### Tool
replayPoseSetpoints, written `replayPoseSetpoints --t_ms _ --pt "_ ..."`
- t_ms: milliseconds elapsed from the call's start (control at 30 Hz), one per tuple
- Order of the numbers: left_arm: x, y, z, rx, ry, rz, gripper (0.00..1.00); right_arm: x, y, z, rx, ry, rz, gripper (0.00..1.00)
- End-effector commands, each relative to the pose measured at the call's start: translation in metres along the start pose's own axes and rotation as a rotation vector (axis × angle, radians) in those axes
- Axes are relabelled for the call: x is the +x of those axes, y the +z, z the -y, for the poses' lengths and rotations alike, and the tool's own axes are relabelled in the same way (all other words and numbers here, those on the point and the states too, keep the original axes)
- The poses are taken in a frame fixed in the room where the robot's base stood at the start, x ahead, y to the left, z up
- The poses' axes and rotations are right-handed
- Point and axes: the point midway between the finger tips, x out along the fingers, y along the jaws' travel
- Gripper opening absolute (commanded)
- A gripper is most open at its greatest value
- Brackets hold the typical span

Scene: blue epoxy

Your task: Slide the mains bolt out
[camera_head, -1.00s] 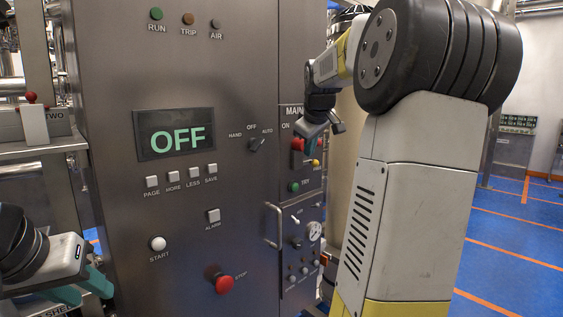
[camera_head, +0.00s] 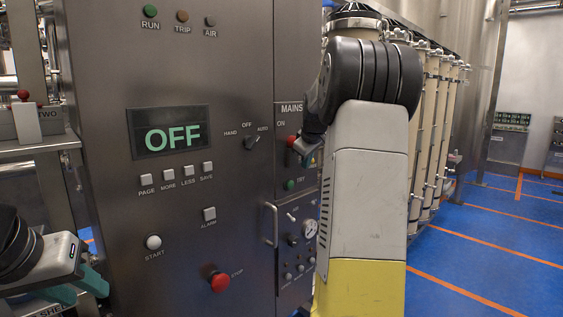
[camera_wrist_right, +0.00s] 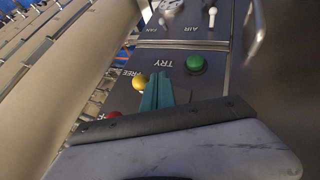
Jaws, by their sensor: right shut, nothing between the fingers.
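The MAINS panel (camera_head: 291,108) is a narrow strip on the right of the steel cabinet. A red part (camera_head: 291,140) shows on it under ON, partly hidden by my right arm. The wrist view shows a yellow knob (camera_wrist_right: 139,83) marked FREE, a green TRY button (camera_wrist_right: 195,63) and a red part (camera_wrist_right: 114,115) at the lower left. My right gripper (camera_wrist_right: 158,92) is shut and empty, its teal fingertips over the panel beside the yellow knob; contact cannot be told. I cannot make out the bolt itself. My left gripper (camera_head: 82,285) is open and empty at the lower left.
A vertical handle (camera_head: 270,224) and a gauge (camera_head: 310,228) sit below the panel. A red STOP button (camera_head: 219,282) and a white START button (camera_head: 154,242) are on the cabinet front. Blue floor (camera_head: 480,240) is clear at right.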

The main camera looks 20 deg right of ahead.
Motion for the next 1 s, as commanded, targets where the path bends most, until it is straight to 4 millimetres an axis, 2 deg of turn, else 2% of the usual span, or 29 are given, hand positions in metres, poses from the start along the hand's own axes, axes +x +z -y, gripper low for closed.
replayPoseSetpoints --t_ms 133,467,567,733,1000 --pt "0.0 0.0 0.0 0.0 0.0 0.0 0.36 0.003 -0.001 -0.008 -0.001 0.0 -0.001 0.0" --pt "0.0 0.0 0.0 0.0 0.0 0.0 0.36 0.003 -0.002 -0.009 -0.001 -0.001 -0.001 0.0" --pt "0.0 0.0 0.0 0.0 0.0 0.0 0.36 0.007 0.001 -0.017 0.002 0.0 0.002 0.0" --pt "0.0 0.0 0.0 0.0 0.0 0.0 0.36 0.018 0.006 -0.041 0.003 0.001 0.002 0.0" --pt "0.0 0.0 0.0 0.0 0.0 0.0 0.36 0.02 0.006 -0.047 0.0 0.002 -0.002 0.0"
